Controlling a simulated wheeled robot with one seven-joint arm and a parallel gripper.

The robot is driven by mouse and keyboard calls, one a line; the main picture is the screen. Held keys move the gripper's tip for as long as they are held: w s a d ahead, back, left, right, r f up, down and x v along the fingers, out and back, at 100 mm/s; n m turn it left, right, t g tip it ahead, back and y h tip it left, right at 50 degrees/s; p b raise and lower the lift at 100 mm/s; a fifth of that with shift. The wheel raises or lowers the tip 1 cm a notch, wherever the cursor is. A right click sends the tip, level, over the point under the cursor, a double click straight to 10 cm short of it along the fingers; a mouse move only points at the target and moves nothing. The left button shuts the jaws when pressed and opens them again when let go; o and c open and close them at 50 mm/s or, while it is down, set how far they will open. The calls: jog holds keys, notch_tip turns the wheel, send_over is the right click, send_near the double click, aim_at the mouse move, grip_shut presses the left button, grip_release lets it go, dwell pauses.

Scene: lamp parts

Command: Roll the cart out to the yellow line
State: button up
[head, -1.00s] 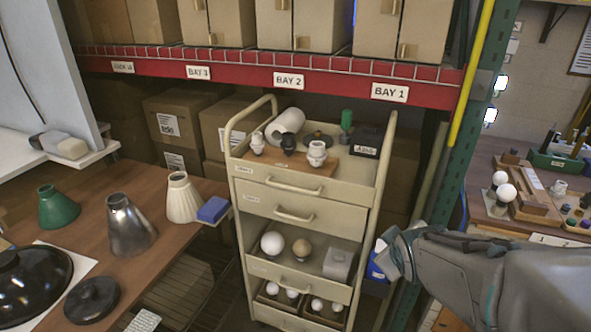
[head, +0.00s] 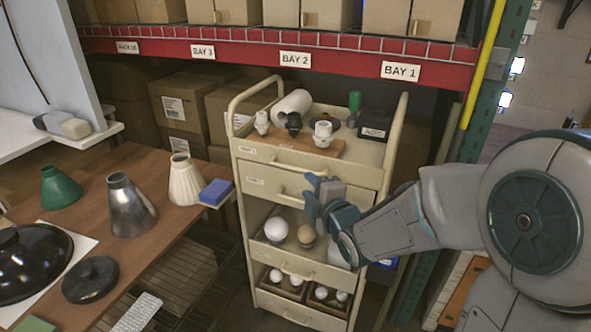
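The cream cart (head: 262,228) stands in the bay under the red shelf beam, with drawers, open shelves and tubular side rails. Lamp sockets on a wooden board and a white roll are on its top; bulbs sit on its lower shelves. My gripper (head: 312,190) is in front of the cart's upper drawers, close to the second drawer's handle (head: 293,197). Its fingers look apart, but I cannot tell whether they touch the handle. My arm hides the cart's right lower side. I cannot see a yellow line on the floor.
A wooden table with lamp shades (head: 131,206), a blue block (head: 216,192) and a black dome (head: 30,262) is at the left, close to the cart. Cardboard boxes (head: 183,105) stand behind. A green rack post (head: 483,120) with a yellow strip rises at the right.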

aim_at(293, 168)
jog(key=x, duration=1.1)
jog(key=shift+w+f, duration=0.1)
jog(key=shift+w, duration=0.2)
jog(key=shift+c, duration=0.3)
